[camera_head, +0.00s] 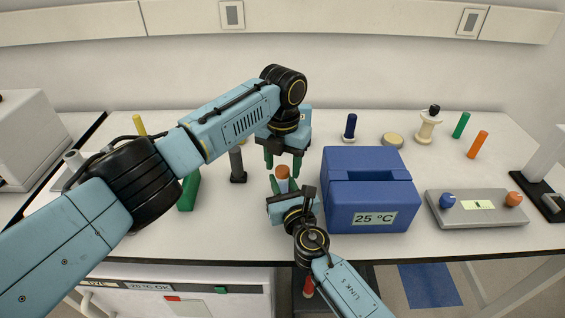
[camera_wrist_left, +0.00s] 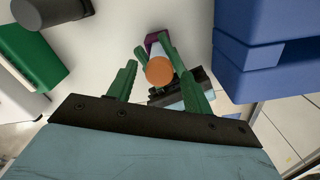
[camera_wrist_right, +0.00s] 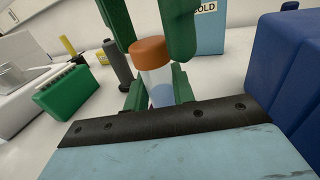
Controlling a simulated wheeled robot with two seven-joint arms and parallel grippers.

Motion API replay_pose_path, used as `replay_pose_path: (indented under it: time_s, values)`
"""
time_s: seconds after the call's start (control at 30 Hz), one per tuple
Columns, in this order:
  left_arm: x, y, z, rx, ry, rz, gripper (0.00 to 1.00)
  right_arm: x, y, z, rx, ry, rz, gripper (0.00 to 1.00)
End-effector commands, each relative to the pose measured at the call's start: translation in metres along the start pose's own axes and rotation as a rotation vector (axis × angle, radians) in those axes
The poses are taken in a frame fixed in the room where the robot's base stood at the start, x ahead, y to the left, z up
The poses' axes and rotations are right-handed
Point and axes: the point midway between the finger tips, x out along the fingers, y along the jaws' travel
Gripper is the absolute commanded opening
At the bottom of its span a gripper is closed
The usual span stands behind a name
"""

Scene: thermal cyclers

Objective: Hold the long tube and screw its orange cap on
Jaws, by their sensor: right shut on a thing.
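The long tube (camera_wrist_right: 158,86) is clear with pale blue contents and stands roughly upright. Its orange cap (camera_wrist_right: 147,50) sits on its top; it also shows in the head view (camera_head: 282,171) and the left wrist view (camera_wrist_left: 159,71). I cannot tell how tightly the cap sits. My right gripper (camera_wrist_right: 159,88) is shut on the tube below the cap, with one green finger on each side. My left gripper (camera_head: 283,160) points down from above, open and empty. Its fingers (camera_wrist_left: 160,75) are spread on either side of the cap, apart from it.
A blue box (camera_head: 370,215) marked 25 °C stands close to the right of the grippers. A green block (camera_head: 189,190) and a dark grey post (camera_head: 237,165) stand to the left. A grey plate (camera_head: 478,215) with blue and orange knobs lies at the far right.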

Motion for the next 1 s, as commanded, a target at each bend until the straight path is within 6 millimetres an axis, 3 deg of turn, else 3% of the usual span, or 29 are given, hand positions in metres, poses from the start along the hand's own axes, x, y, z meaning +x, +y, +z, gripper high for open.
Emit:
replay_pose_path:
  time_s: [0.27,0.63,1.0]
  values:
    - [-0.002,0.0,0.0,-0.001,0.0,0.0,0.51,0.0,0.0,-0.001,0.0,0.001,0.0,0.0]
    - [-0.043,0.0,0.0,-0.001,-0.001,0.001,0.51,0.0,0.0,-0.001,0.0,0.001,0.0,0.0]
    - [-0.044,0.0,0.0,-0.016,0.001,0.001,0.48,0.0,0.0,-0.001,0.0,0.001,0.0,0.0]
